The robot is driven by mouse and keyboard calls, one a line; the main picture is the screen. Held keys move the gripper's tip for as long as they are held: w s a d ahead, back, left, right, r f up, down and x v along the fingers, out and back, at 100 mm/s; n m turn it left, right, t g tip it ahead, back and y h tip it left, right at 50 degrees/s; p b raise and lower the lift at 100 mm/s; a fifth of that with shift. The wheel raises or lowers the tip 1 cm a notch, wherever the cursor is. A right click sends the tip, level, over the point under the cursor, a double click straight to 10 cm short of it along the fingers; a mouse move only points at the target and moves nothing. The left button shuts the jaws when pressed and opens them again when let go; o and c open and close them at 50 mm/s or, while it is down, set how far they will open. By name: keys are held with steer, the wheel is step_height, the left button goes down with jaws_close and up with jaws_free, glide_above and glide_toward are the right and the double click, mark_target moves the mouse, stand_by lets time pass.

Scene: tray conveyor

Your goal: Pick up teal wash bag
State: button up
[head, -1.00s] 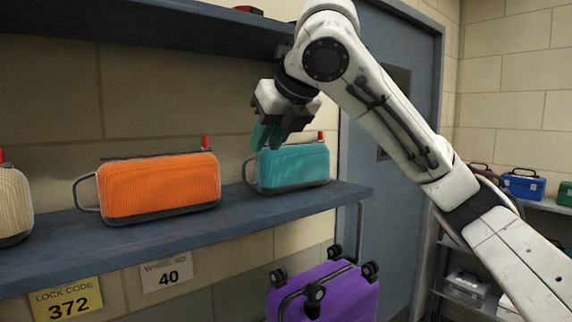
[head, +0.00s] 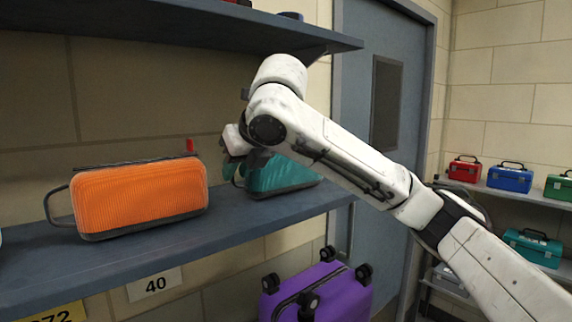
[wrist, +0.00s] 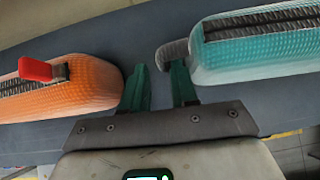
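The teal wash bag (head: 282,176) lies on the blue-grey shelf (head: 130,262), partly hidden behind my arm in the head view. The wrist view shows its ribbed teal side (wrist: 265,52), dark zip strip and grey handle (wrist: 173,52) at its left end. My gripper (head: 238,165) is beside that handle end, mostly hidden by my wrist in the head view. In the wrist view, my gripper's teal fingers (wrist: 160,75) are apart with shelf showing between them. The handle is just beyond the right fingertip; contact cannot be told.
An orange bag (head: 140,195) with a red tag stands left on the same shelf, close to my left finger in the wrist view. An upper shelf (head: 180,28) overhangs. A purple suitcase (head: 335,298) is below. Toolboxes (head: 510,178) stand on racks at right.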

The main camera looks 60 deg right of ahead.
steer(key=shift+x, duration=0.85)
jaws_close()
